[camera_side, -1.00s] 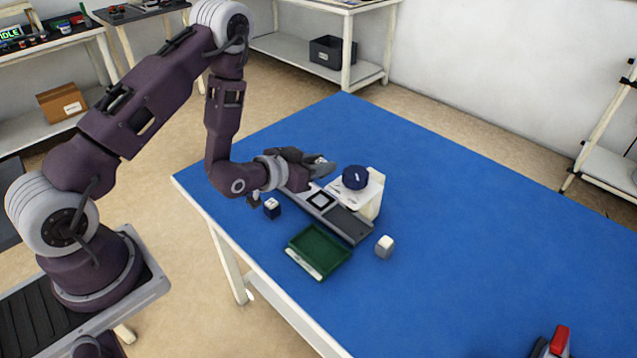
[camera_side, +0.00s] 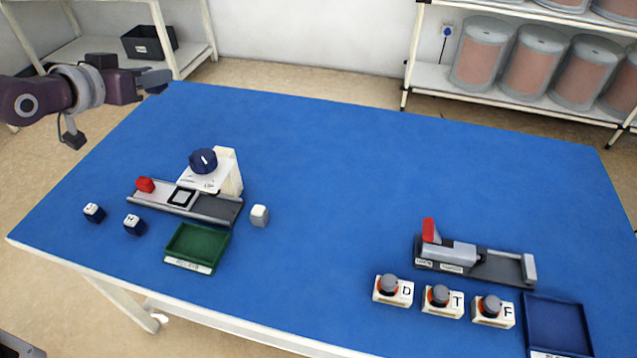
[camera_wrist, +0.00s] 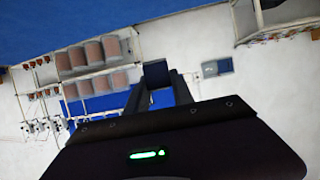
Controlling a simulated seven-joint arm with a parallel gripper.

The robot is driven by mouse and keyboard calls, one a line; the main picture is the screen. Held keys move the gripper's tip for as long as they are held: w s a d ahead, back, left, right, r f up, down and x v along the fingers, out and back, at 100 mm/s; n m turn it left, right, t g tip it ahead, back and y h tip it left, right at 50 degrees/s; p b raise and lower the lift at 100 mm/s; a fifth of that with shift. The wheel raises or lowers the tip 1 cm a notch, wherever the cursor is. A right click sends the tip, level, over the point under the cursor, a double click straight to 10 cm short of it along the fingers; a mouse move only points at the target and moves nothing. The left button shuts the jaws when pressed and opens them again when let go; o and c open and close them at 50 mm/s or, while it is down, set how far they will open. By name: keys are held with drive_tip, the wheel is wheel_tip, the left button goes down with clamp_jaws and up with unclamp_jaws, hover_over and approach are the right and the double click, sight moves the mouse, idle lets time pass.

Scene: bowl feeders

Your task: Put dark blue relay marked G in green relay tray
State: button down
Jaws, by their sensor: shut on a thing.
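My gripper (camera_side: 154,80) is raised at the far left in the side view, near the table's back left corner and well away from the green tray. In the wrist view my gripper (camera_wrist: 158,84) is shut on a dark blue block (camera_wrist: 155,73). Its letter is not visible. The green relay tray (camera_side: 197,243) lies on the table, empty, with a white label on its front edge. Two dark blue relays with white tops stand left of it: one (camera_side: 94,213) near the left edge, one (camera_side: 134,226) closer to the tray. Their letters are too small to read surely.
Behind the tray is a grey rail fixture (camera_side: 213,206) with a red piece (camera_side: 145,184) and a white stand with a blue knob (camera_side: 203,160). A pale grey block (camera_side: 259,216) stands right of it. At right are a clamp fixture (camera_side: 459,254), buttoned blocks (camera_side: 441,301) and a blue tray (camera_side: 557,324).

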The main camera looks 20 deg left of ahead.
drive_tip(key=w+d+f+m+h, duration=0.1)
drive_tip(key=w+d+f, duration=0.3)
drive_tip(key=w+d, duration=0.15)
drive_tip(key=m+g+h, duration=0.1)
drive_tip(key=m+h, duration=0.2)
drive_tip(key=h, duration=0.1)
hover_over(324, 195)
wheel_tip(324, 195, down, 17)
wheel_tip(324, 195, down, 8)
drive_tip(key=shift+f, duration=0.1)
drive_tip(key=shift+f, duration=0.15)
drive_tip(key=c, duration=1.1)
unclamp_jaws()
